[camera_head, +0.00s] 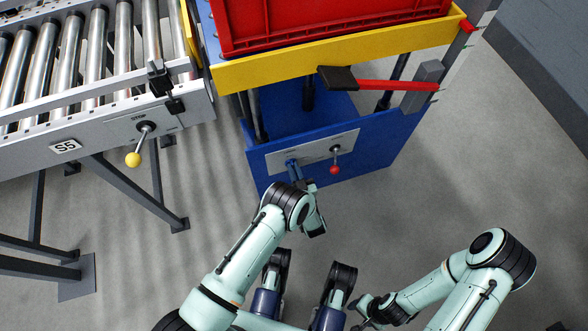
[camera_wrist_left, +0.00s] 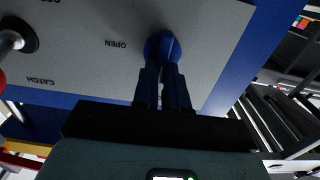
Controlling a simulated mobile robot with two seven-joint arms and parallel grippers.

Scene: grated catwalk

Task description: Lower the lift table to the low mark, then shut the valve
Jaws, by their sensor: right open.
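The lift table has a yellow top frame (camera_head: 345,57) carrying a red crate (camera_head: 330,25), above a blue base (camera_head: 375,145). The blue valve (camera_head: 292,164) is on the grey panel of the base, beside the word OPEN in the left wrist view (camera_wrist_left: 168,46). My left gripper (camera_wrist_left: 162,82) has its fingers close together around the valve's handle; the fingertips partly hide it. My right gripper (camera_head: 366,312) is open and empty, low in the head view.
A red-knobbed lever (camera_head: 335,162) stands right of the valve, near the word CATCH. A red bar with a black pad (camera_head: 385,85) juts across the table's front. A roller conveyor (camera_head: 70,65) with a yellow-knobbed STOP lever (camera_head: 135,158) stands left. Floor at right is clear.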

